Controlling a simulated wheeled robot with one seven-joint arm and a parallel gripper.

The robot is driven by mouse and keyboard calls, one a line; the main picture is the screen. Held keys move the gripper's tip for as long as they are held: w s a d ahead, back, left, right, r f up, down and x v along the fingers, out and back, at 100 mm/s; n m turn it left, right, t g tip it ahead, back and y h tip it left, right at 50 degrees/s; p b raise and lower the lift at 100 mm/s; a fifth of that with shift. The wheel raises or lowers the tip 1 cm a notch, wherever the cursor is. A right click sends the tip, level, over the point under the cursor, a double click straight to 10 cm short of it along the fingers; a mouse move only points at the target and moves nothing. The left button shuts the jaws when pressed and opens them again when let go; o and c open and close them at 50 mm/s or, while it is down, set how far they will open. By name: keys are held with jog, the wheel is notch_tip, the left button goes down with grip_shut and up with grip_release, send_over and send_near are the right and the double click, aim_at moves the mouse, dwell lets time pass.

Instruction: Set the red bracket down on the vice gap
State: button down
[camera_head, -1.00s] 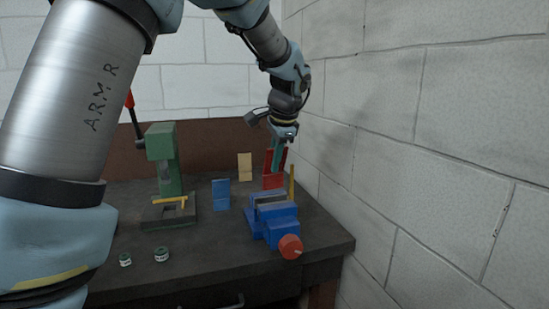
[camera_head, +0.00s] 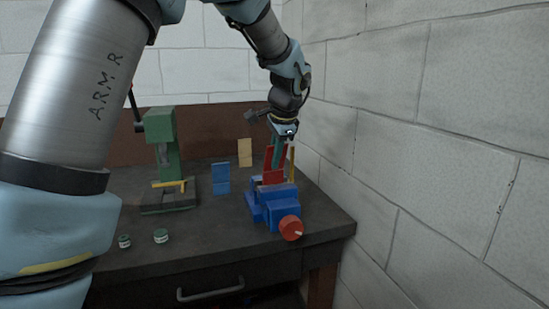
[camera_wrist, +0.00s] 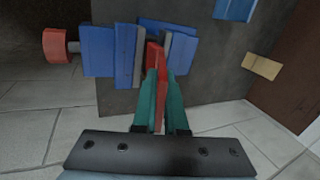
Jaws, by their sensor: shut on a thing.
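The red bracket (camera_head: 270,163) is held upright between the teal fingers of my gripper (camera_head: 279,150), over the back of the blue vice (camera_head: 271,205). In the wrist view my gripper (camera_wrist: 164,88) is shut on the red bracket (camera_wrist: 155,57). The bracket's far end lines up with the gap between the grey jaws of the vice (camera_wrist: 98,51). I cannot tell whether it touches the jaws. The vice's red knob (camera_head: 291,228) faces the front of the bench.
A blue bracket (camera_head: 220,178) and a tan bracket (camera_head: 245,152) stand left of the vice. A green press (camera_head: 162,150) with a yellow bar stands further left. Two small round tins (camera_head: 161,236) lie near the bench's front. A block wall (camera_head: 420,130) rises close on the right.

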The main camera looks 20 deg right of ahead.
jog(key=shift+f+b, duration=0.8)
jog(key=shift+f, duration=0.6)
jog(key=c, duration=0.9)
grip_release()
jog(key=shift+r, duration=0.1)
jog(key=b+v, duration=0.2)
jog(key=v, duration=0.9)
jog(key=w+a+f+n+g, duration=0.1)
jog(key=a+f+n, duration=0.4)
jog(key=a, duration=0.5)
jog(key=w+a+f+n+g, duration=0.1)
jog(key=w+a+f+n, duration=0.15)
jog(key=a+f, duration=0.65)
jog(key=s+a+f+n, duration=0.2)
jog(key=s+a+n, duration=0.1)
jog(key=a, duration=0.3)
jog(key=s+a+f+n, duration=0.3)
jog(key=s+a, duration=0.1)
jog(key=a, duration=0.2)
jog(key=s+a+f+n, duration=0.2)
jog(key=s+a+n, duration=0.1)
jog(key=a, duration=0.2)
jog(key=shift+s+a+f+n+g, duration=0.15)
jog(key=shift+a+f+n+g, duration=0.1)
jog(key=shift+a+f+g, duration=0.15)
